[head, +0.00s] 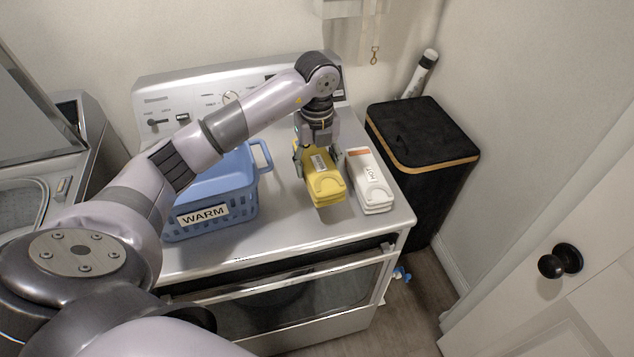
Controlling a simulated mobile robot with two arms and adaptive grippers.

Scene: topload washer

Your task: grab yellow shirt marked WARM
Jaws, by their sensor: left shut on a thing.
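The yellow shirt (326,188) is a folded bundle on the right part of the silver machine top, with a small label on its upper side that is partly hidden by my gripper. My left gripper (318,165) points down over the back part of the yellow shirt and is shut on it, one finger on each side. I cannot tell whether the shirt is lifted off the surface. A white folded shirt (371,186) marked HOT lies just to its right. My right gripper is not in view.
A blue basket (240,207) marked WARM stands to the left on the silver machine top (290,238), partly behind my left arm. A black hamper (420,135) stands to the right. A white door with a black knob (560,261) is at the lower right.

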